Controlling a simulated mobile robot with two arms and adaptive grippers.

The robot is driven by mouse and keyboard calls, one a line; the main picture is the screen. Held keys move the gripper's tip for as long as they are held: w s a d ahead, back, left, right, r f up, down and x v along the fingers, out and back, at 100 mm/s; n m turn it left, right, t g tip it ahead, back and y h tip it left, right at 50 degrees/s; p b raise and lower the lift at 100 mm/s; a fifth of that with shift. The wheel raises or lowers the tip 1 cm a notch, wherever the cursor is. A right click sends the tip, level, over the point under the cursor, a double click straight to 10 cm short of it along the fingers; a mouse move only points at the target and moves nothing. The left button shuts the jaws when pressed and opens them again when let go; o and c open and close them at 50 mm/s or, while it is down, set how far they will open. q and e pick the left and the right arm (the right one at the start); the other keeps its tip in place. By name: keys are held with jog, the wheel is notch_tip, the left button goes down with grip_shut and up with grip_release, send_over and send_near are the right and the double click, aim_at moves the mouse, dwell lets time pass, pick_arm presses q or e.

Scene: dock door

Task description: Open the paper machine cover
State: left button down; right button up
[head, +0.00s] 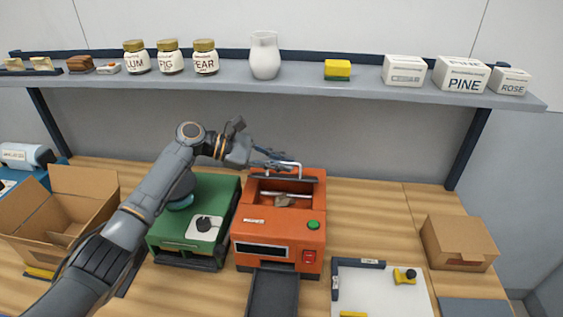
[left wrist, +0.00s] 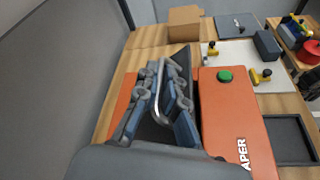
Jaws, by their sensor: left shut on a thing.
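The orange paper machine (head: 262,220) stands on the wooden table in the middle of the head view. The left wrist view shows its orange top with the letters APER (left wrist: 235,120). Its dark cover (head: 312,178) is tilted up at the back, and the bay below lies open with a metal bar (head: 285,195) and a brownish piece inside. A silver handle (left wrist: 163,100) is on the cover. My left gripper (head: 283,163) is shut on this handle; its blue-grey fingers (left wrist: 170,88) lie on both sides of it. My right gripper is out of view.
A green machine (head: 222,192) stands close left of the paper machine, under my left arm. An open carton (head: 65,215) is far left and a closed box (head: 458,243) far right. A shelf (head: 300,82) with jars and boxes runs above the back.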

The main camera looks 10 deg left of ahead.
pick_arm(q)
jog(key=c, duration=1.7)
grip_release()
jog(key=v, duration=1.2)
